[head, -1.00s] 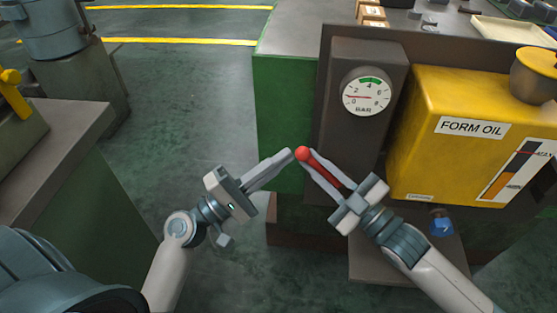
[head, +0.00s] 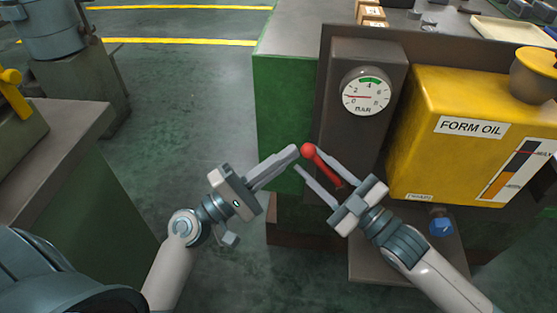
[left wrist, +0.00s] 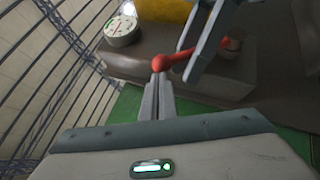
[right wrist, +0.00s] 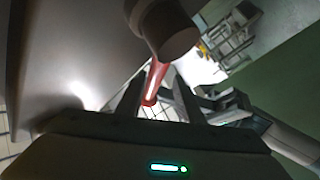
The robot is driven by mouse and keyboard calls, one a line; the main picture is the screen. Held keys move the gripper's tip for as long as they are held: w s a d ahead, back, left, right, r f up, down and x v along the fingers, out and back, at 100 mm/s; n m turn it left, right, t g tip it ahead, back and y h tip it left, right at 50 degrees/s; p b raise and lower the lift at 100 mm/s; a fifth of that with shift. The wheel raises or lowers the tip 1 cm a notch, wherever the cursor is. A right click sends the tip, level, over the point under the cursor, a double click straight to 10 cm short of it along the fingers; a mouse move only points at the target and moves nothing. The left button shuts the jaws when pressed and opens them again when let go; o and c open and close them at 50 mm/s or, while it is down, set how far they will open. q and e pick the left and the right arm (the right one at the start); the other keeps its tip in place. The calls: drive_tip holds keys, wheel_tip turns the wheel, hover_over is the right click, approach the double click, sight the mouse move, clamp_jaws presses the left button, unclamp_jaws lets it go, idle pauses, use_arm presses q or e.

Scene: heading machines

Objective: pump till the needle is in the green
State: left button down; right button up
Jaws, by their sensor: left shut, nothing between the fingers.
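The pump lever is a red rod with a round ball end (head: 308,149), tilted up and left beside the dark pump column. The gauge (head: 366,92) on the column has a red needle pointing left, just above 0; its green band is at the top. My right gripper (head: 314,161) is open, its fingers on either side of the lever and apart from it. The lever shows between them in the right wrist view (right wrist: 154,82). My left gripper (head: 294,150) is shut and empty, its tips close to the ball; contact is unclear. The left wrist view also shows the ball (left wrist: 158,63).
A yellow FORM OIL tank (head: 455,135) stands right of the column, with a blue knob (head: 440,227) below it. A green machine side (head: 282,110) is behind the grippers. A grey-topped bench (head: 60,150) is at left. The floor between is clear.

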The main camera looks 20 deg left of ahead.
sight(342, 193)
use_arm(q)
drive_tip(key=shift+s+d+r+h, duration=0.15)
drive_tip(key=shift+s+d+h, duration=0.05)
drive_tip(key=shift+d+h, duration=0.1)
use_arm(e)
drive_tip(key=shift+w+f, duration=0.1)
drive_tip(key=shift+w, duration=0.1)
drive_tip(key=shift+s+d+f, duration=0.1)
drive_tip(key=shift+d+f, duration=0.1)
drive_tip(key=shift+d, duration=0.1)
drive_tip(key=v, duration=0.5)
drive_tip(key=shift+s+d+r, duration=0.1)
drive_tip(key=shift+s+d, duration=0.1)
drive_tip(key=shift+d, duration=0.2)
drive_tip(key=shift+s+d, duration=0.45)
drive_tip(key=shift+d, duration=0.3)
use_arm(q)
drive_tip(key=shift+w+a, duration=0.2)
drive_tip(key=shift+f, duration=0.2)
use_arm(e)
drive_tip(key=shift+s+a, duration=0.1)
drive_tip(key=shift+a, duration=0.05)
